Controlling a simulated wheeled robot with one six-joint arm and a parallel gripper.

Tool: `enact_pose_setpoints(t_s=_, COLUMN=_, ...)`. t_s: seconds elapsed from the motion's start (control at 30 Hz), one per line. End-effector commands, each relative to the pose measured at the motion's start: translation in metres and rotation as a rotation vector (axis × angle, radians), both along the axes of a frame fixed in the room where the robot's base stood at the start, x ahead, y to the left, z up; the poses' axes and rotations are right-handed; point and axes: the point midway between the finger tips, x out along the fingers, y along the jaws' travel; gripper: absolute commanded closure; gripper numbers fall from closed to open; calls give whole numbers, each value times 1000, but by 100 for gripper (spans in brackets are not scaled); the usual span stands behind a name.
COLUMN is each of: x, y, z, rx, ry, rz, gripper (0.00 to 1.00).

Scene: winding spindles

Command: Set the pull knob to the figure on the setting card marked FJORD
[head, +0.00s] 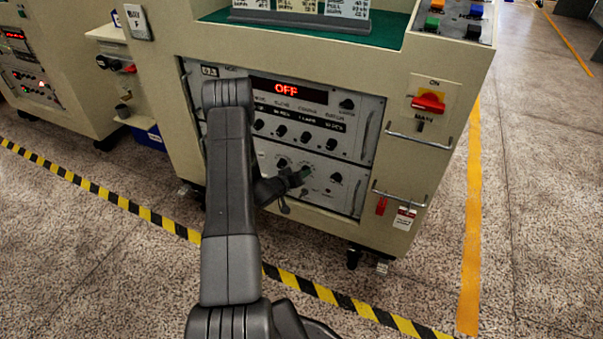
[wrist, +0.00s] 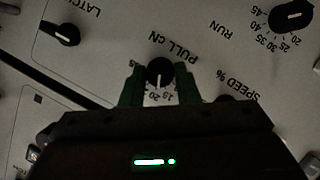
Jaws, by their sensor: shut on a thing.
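The pull knob (wrist: 160,69), black and round with a white pointer line, sits below the "PULL CN" lettering in the wrist view. My gripper's green fingers (wrist: 159,88) stand on either side of it, shut on it. The pointer line points down in the picture, near a figure that looks like 20; the exact setting cannot be told. In the head view my gripper (head: 293,180) is at the lower panel and hides the knob. Setting cards (head: 346,7) stand in a grey holder on the green top, cut off by the frame; their names and figures are too small to read.
The upper panel's red display (head: 286,89) reads OFF. A red main switch (head: 428,102) and metal handles (head: 418,138) are at the right.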

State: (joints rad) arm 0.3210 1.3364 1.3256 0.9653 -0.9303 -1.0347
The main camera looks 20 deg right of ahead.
Motion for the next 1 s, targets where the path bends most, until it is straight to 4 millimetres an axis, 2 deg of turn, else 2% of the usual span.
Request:
enact_pose_setpoints(t_s=0.5, x=2, y=2, z=-3, rx=-218, ry=256, rz=2, gripper=94)
enact_pose_setpoints(t_s=1.0, x=2, y=2, z=-2, rx=-259, ry=302, rz=3, gripper=94)
